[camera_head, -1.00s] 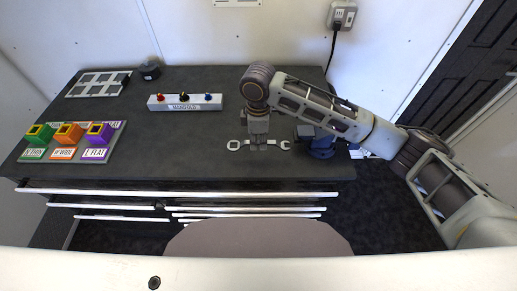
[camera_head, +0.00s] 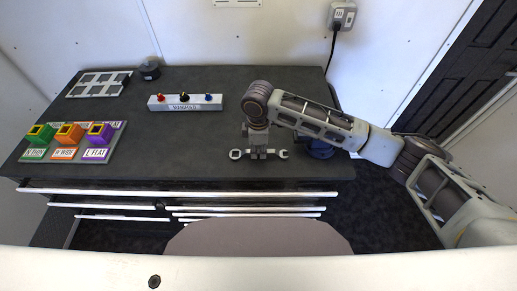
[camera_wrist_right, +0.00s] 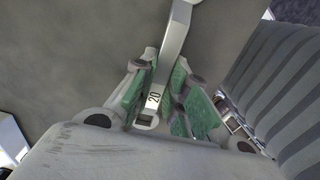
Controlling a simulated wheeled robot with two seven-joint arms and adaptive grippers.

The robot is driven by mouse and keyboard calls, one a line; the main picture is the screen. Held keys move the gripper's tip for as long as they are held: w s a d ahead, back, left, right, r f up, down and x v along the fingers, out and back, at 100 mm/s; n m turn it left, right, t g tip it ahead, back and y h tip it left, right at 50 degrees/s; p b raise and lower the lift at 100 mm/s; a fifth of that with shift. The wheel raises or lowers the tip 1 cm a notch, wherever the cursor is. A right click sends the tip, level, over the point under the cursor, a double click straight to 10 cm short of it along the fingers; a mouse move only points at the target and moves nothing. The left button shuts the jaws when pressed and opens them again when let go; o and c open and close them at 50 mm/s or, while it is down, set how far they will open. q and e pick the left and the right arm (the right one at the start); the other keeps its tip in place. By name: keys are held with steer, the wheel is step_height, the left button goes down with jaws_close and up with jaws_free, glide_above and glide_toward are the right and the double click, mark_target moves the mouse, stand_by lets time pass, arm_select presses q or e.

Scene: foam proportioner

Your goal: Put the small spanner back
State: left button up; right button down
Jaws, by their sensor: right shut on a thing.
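A metal open-ended spanner (camera_head: 236,154) lies crosswise in my right gripper (camera_head: 258,153) near the front right of the dark bench. Both its ends stick out from the fingers in the head view. In the right wrist view, the right gripper (camera_wrist_right: 163,88) is shut on the spanner's shaft (camera_wrist_right: 178,35), between green pads, with the number 20 showing on it. I cannot tell whether the spanner touches the bench top. My left gripper is not in view.
A manifold block (camera_head: 185,103) with coloured knobs stands mid-bench. Green, orange and purple blocks sit on a labelled tray (camera_head: 120,137) at left. A grey frame (camera_head: 98,84) and a dark round thing (camera_head: 150,70) are at the back left. A blue object (camera_head: 321,150) is at the right edge.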

steer(key=c, duration=1.4)
jaws_free()
step_height(320, 180, up, 12)
steer(key=shift+r+b, duration=0.1)
steer(key=shift+b, duration=0.45)
